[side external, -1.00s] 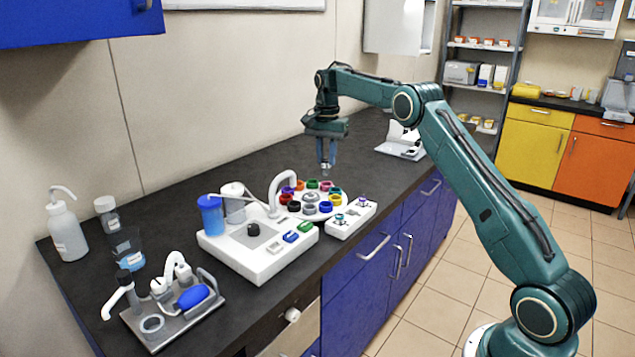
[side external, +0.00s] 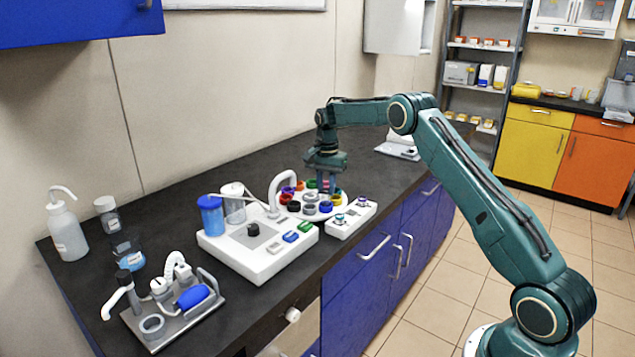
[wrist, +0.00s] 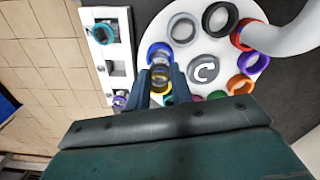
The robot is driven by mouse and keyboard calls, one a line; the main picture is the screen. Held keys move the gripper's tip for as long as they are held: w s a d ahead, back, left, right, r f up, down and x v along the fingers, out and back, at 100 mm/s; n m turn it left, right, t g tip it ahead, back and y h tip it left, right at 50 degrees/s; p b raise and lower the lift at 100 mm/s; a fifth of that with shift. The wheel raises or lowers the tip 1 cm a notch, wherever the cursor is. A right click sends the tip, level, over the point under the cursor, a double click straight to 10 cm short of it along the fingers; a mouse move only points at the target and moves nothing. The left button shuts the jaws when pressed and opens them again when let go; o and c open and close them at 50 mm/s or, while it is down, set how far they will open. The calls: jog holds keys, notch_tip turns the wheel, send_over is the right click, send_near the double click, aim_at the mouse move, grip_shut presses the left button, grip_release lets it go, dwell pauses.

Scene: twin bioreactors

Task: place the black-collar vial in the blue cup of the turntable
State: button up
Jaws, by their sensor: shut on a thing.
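My gripper (wrist: 160,92) is shut on a small clear vial with a dark collar (wrist: 160,73), which I take to be the black-collar vial. In the wrist view the vial overlaps the near edge of the blue cup (wrist: 153,48); I cannot tell whether its lower end is inside. The blue cup sits on the rim of the white turntable (wrist: 207,55), beside a yellow cup (wrist: 157,87) partly hidden by the fingers. In the side view my gripper (side external: 326,190) is low over the turntable's right part, and the vial is not distinct there.
Other coloured cups, such as grey (wrist: 183,28) and red (wrist: 243,33), ring the turntable. A white curved spout (side external: 283,190) arches close by. A white vial rack (side external: 350,221) with teal- and purple-collared vials stands beside it.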

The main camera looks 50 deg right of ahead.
aim_at(326, 188)
jog(key=shift+f, duration=0.8)
jog(key=shift+f, duration=0.15)
jog(key=o, duration=0.9)
jog(key=shift+o, duration=0.2)
notch_tip(326, 188, up, 12)
